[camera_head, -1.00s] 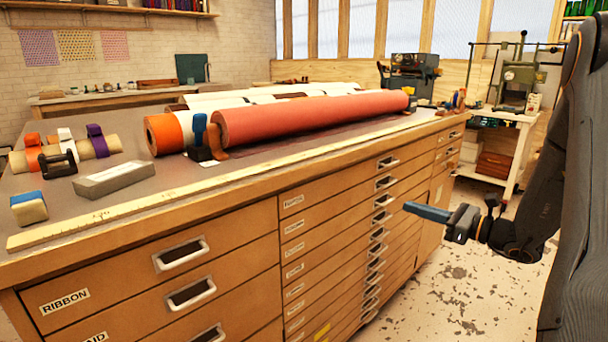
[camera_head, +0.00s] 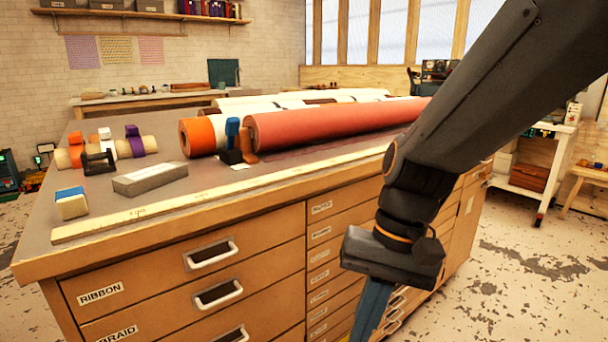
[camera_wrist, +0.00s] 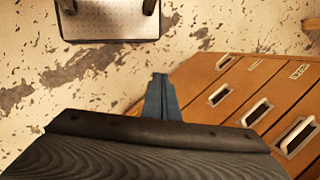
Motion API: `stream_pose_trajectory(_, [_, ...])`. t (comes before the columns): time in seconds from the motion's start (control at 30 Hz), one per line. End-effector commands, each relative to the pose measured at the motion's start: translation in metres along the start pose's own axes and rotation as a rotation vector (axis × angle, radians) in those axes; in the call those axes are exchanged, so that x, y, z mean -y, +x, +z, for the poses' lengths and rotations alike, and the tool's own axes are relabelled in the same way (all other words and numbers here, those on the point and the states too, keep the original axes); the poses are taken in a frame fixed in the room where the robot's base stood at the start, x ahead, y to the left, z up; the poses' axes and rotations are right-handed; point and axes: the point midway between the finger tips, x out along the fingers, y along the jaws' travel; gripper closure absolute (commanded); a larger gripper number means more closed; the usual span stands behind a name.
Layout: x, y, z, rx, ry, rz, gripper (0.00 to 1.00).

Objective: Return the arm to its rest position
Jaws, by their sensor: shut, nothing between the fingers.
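My gripper (camera_head: 371,312) hangs in front of the wooden drawer cabinet (camera_head: 270,216) in the head view, with its blue fingers pointing down. The fingers are closed together and hold nothing. In the wrist view my gripper (camera_wrist: 161,88) shows as a narrow blue shape at the centre, above the worn floor (camera_wrist: 215,45). The cabinet drawers (camera_wrist: 262,100) are to its right there, and I cannot tell the exact gap. My arm comes down from the upper right of the head view and hides part of the cabinet's right side.
A red foil roll (camera_head: 330,122) and an orange roll (camera_head: 197,138) lie on the cabinet top. A grey block (camera_head: 150,179) and a wooden ruler (camera_head: 210,197) lie near its front edge. Floor is open at right (camera_head: 530,265). A white cart (camera_head: 548,165) stands behind.

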Motion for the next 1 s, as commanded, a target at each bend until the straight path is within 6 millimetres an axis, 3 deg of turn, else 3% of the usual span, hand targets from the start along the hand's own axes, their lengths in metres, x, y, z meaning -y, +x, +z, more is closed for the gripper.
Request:
stream_pose_trajectory(0.4, [-0.015,-0.008,0.020,-0.151,-0.404,0.207,1.00])
stream_pose_trajectory(0.77, [-0.026,-0.036,0.019,-0.153,-0.331,0.211,1.00])
stream_pose_trajectory(1.0, [-0.040,-0.066,0.021,-0.158,-0.266,0.218,1.00])
